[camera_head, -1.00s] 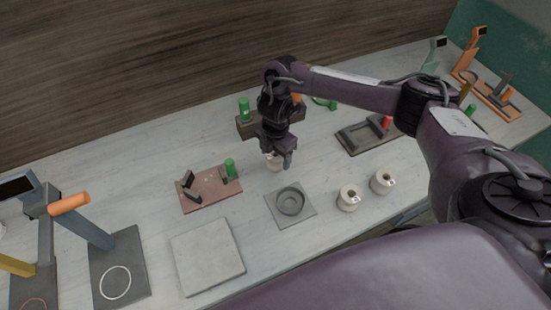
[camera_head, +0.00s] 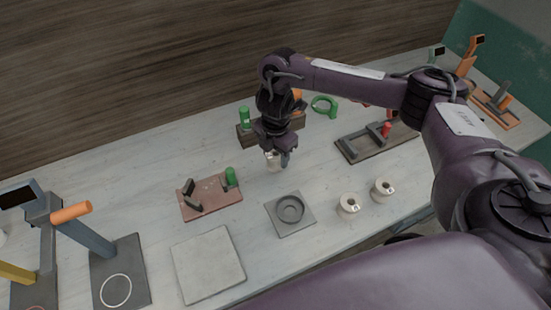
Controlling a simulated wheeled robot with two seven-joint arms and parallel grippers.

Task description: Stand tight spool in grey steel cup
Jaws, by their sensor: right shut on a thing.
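My right gripper (camera_head: 278,158) is shut on a white spool (camera_head: 271,162), which is partly hidden by the fingers. Whether the spool is clear of the table is hard to tell. Two more white spools, a left one (camera_head: 348,206) and a right one (camera_head: 382,190), stand upright on the table to the right. Which spool is the tight one I cannot tell. The grey round cup (camera_head: 291,210) sits on a square grey plate (camera_head: 278,225), in front of the gripper and a little right; it looks empty. My left gripper is not in view.
A reddish board (camera_head: 212,207) with dark brackets and a green cylinder (camera_head: 231,176) lies left of the cup. A pale square slab (camera_head: 208,265) is at the front. A dark tray (camera_head: 362,148) with a red piece is right. A dark block (camera_head: 246,135) stands behind the gripper.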

